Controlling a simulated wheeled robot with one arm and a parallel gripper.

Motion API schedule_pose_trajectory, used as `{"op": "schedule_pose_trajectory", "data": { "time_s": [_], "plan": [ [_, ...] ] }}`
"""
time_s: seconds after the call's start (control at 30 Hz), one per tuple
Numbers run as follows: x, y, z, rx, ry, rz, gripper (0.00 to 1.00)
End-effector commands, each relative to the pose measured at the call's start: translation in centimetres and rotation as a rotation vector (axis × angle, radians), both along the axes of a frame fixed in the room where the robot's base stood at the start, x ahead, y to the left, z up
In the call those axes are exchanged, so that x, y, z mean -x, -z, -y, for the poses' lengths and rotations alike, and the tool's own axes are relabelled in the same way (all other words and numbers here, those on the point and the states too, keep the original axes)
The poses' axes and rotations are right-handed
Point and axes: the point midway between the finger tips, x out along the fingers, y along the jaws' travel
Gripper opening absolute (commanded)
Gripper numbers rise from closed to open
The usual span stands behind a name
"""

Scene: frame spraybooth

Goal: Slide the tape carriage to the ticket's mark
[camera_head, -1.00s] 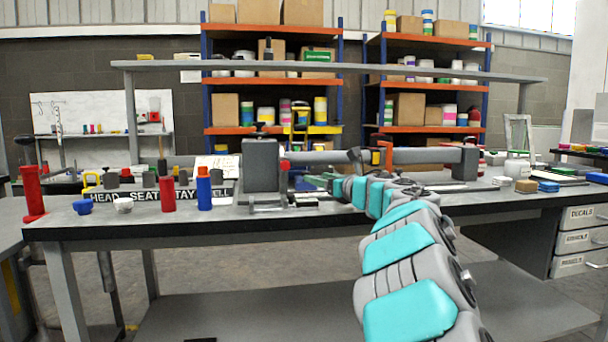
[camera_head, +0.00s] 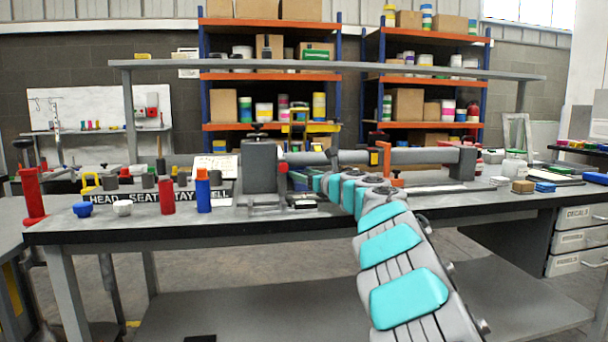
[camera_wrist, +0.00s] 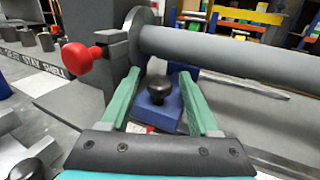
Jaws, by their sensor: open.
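A blue block with a round black knob (camera_wrist: 157,91), which looks like the tape carriage (camera_wrist: 157,112), sits below a long grey tube (camera_wrist: 220,52) in the wrist view. My gripper (camera_wrist: 158,75) is open, with one green finger on each side of the knob. I cannot tell whether either finger touches it. In the head view, the tube (camera_head: 420,156) runs between a large grey block (camera_head: 260,166) and a right-hand post (camera_head: 467,163). A paper with writing (camera_head: 215,164), possibly the ticket, stands behind the bench items.
A red knob (camera_wrist: 82,63) on the tube's left-end clamp lies close to my left finger. An orange-red upright piece (camera_head: 386,156) stands by the tube. Red and blue bottles (camera_head: 203,193) and small cups (camera_head: 122,208) stand left.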

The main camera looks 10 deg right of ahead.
Motion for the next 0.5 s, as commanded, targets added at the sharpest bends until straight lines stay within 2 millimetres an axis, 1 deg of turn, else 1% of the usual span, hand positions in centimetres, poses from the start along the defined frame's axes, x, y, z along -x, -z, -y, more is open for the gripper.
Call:
{"op": "schedule_pose_trajectory", "data": {
  "time_s": [0.07,0.1,0.5],
  "plan": [
    [0.01,0.01,0.0,0.0,0.0,0.0,0.62],
    [0.02,0.01,0.01,0.0,0.0,0.0,0.6],
    [0.03,0.02,0.03,-0.001,0.0,0.0,0.15]
  ]
}}
